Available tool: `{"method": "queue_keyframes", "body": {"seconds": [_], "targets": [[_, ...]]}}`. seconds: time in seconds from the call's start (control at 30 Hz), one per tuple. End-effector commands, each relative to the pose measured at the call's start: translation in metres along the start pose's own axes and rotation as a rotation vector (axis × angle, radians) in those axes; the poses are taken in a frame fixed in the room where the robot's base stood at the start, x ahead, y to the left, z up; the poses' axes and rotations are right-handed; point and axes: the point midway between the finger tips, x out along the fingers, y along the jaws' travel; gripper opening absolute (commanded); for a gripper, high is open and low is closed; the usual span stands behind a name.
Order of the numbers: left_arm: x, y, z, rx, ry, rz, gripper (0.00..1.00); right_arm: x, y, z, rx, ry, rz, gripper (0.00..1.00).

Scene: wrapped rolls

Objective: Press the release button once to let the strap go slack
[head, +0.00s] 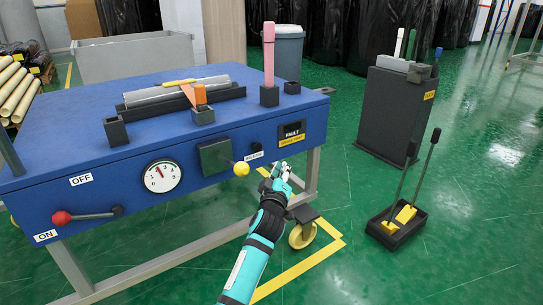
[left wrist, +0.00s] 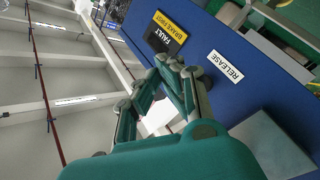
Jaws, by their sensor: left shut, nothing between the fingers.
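The RELEASE label (left wrist: 226,66) is on the blue bench's front face, right of my left fingertips in the left wrist view. A small dark knob (head: 256,146) shows near a white label in the head view; I cannot tell for certain that it is the release button. My left gripper (head: 280,167) is shut and empty in front of the bench face, right of and below that knob. Its fingertips (left wrist: 176,66) lie between the label and the FAULT display (left wrist: 166,33). The gap to the face is unclear. My right gripper is out of view.
The blue bench (head: 70,160) carries a silver roll (head: 165,93) and an orange strap piece (head: 200,94). A yellow-knobbed lever (head: 241,169) sticks out left of my gripper. The red-knobbed handle (head: 61,218) sits near ON. A black tray (head: 397,235) stands on the floor at right.

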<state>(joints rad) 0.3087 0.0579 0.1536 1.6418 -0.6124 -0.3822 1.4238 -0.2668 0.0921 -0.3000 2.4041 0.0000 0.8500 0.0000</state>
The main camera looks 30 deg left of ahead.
Motion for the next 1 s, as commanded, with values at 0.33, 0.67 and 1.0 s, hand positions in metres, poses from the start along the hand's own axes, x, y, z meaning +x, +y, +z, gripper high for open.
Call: {"method": "queue_keyframes", "body": {"seconds": [0.33, 0.67, 1.0], "targets": [[0.0, 0.001, -0.002, -0.003, 0.004, 0.002, 0.0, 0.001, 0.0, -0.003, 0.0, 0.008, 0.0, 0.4], [0.019, -0.012, -0.016, 0.003, 0.005, 0.003, 0.0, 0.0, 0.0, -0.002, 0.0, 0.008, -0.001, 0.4], [0.051, -0.035, -0.038, -0.001, 0.004, 0.002, 0.0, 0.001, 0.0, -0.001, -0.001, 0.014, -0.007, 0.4]]}}
